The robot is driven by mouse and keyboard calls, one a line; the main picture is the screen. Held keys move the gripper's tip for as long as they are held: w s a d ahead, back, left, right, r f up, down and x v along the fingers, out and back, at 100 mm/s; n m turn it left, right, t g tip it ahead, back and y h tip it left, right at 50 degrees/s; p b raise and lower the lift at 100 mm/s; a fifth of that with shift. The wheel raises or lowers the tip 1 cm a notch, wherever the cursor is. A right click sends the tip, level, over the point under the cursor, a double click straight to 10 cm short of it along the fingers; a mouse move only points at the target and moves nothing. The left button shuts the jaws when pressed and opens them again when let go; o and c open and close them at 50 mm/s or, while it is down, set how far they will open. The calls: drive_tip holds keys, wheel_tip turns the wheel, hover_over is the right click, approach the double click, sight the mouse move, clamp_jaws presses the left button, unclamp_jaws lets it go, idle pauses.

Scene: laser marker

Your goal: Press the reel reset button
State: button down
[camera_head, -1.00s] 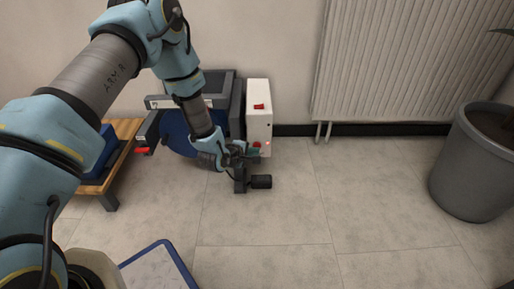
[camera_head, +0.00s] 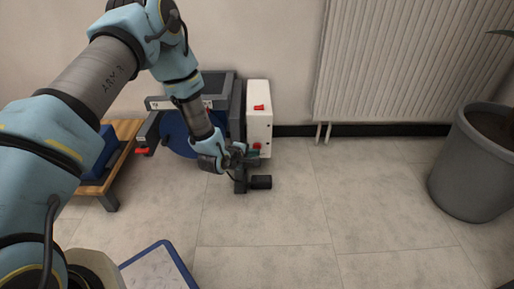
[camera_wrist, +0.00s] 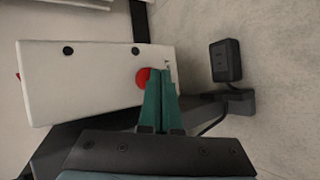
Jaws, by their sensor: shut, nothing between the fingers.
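A white control box (camera_head: 259,110) stands on the right side of the dark machine. It has a red switch (camera_head: 259,108) near its top and a red button (camera_head: 256,146) low on its front. In the wrist view the white box (camera_wrist: 85,85) lies sideways, and the round red button (camera_wrist: 143,76) shows beside my gripper tips. My gripper (camera_wrist: 161,74) is shut and empty, its green fingers pointing at the box's low end. The left fingertip overlaps the button's edge; I cannot tell whether it touches. In the head view my gripper (camera_head: 252,155) is at the lower box front.
A black pedal-like block (camera_head: 260,182) lies on the floor beside my gripper and shows in the wrist view (camera_wrist: 225,60). A radiator (camera_head: 410,60) and a grey planter (camera_head: 470,165) are at right. A wooden bench (camera_head: 122,130) is at left. Floor at centre right is clear.

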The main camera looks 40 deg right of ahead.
drive_tip(key=shift+s+a, duration=0.25)
drive_tip(key=shift+s, duration=0.05)
drive_tip(key=shift+s+a, duration=0.1)
drive_tip(key=shift+s+a+p, duration=0.45)
drive_tip(key=shift+s+a, duration=0.3)
drive_tip(key=shift+s, duration=0.2)
drive_tip(key=shift+s+a+p, duration=0.45)
drive_tip(key=shift+s+a, duration=0.3)
drive_tip(key=shift+s, duration=0.15)
